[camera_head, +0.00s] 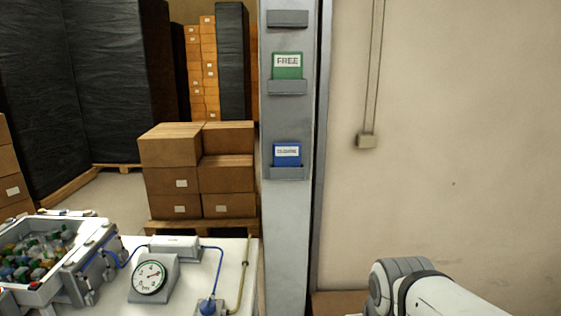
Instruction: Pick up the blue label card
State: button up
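The blue label card (287,154) stands upright in the lower grey holder (287,174) on a grey metal post. It has a white label with dark print, too small to read surely. Its lower edge is hidden by the holder's front lip. A green card (287,66) marked "FREE" sits in a holder above it on the same post. A white and grey part of my arm shows at the bottom right, apart from the card. My gripper is not in view.
A white table (238,275) at lower left carries a round gauge (149,278), tubing and an open box (45,258) of small coloured parts. Cardboard boxes (172,180) stand on a pallet behind. An empty holder (288,18) is on top.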

aim_at(285, 154)
jog(key=k, duration=1.25)
jog(key=z, duration=0.05)
jog(key=i, duration=1.75)
jog(key=u, duration=0.8)
